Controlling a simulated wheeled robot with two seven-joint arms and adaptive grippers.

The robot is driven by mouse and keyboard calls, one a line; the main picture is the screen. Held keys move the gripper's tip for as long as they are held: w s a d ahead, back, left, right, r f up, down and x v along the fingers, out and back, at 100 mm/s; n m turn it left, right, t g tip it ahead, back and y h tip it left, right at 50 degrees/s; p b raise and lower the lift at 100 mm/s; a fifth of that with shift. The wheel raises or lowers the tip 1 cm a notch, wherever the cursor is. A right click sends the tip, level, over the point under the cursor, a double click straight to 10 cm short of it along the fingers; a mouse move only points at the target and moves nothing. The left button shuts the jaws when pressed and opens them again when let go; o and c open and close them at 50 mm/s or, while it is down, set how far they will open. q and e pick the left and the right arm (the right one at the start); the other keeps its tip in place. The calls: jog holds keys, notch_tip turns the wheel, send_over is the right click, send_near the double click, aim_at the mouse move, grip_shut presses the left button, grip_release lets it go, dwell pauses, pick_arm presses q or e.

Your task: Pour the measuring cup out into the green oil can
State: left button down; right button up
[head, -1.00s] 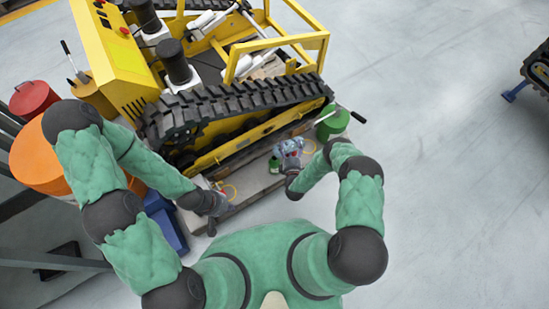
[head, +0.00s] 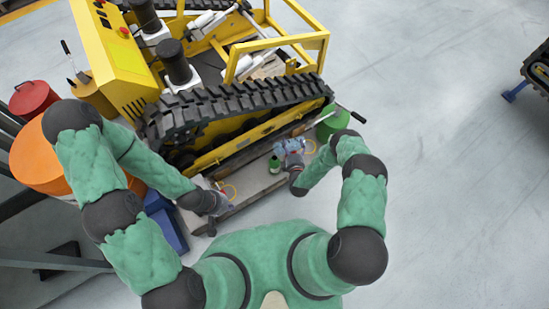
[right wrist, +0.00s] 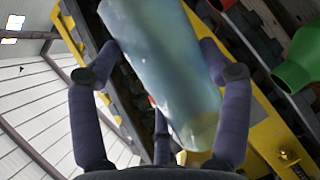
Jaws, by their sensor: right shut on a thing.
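The measuring cup (right wrist: 165,70) is a clear, bluish vessel, tilted in the right wrist view, with a yellowish patch at its lower end. My right gripper (head: 290,150) is shut around it; the fingers also show on both sides of the cup in the right wrist view. A small green can (head: 275,166), which looks like the oil can, stands on the low board just left of my right gripper. The cup is beside it in the head view; its height above it is unclear. My left gripper (head: 217,203) is low near the board's left end; its fingers are too small to read.
A yellow tracked carrier (head: 225,120) stands close behind the board. A larger green container (head: 332,122) with a handle is right of the board. Blue bins (head: 165,220) are at the left.

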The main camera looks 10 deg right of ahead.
aim_at(296, 140)
jog(key=shift+d+r+m+g+y, duration=0.2)
jog(key=shift+r+m+g+y, duration=0.1)
jog(key=shift+m, duration=0.5)
jog(key=shift+w+r+m+y+p, duration=0.1)
jog(key=shift+r+m+y+p, duration=0.3)
jog(key=shift+r+m+p, duration=0.35)
jog(key=shift+r+m+g+y+b, duration=0.15)
jog(key=shift+m+g+y+b, duration=0.15)
jog(key=shift+m+g+y, duration=0.35)
jog(key=shift+d+r+m+y+b, duration=0.15)
jog(key=shift+d+m+y+b, duration=0.3)
jog(key=shift+m, duration=0.45)
jog(key=shift+w+d+f+m+y, duration=0.15)
jog(key=shift+d+f+m+y, duration=0.2)
jog(key=shift+f+m+y, duration=0.2)
jog(key=shift+w+d+r+m+g+y, duration=0.1)
jog(key=shift+d+r+m+g+y, duration=0.2)
jog(key=shift+m, duration=0.35)
jog(key=shift+d+f+m+y, duration=0.25)
jog(key=shift+f+m+y, duration=0.15)
jog(key=shift+m+y, duration=0.2)
jog(key=shift+f, duration=0.1)
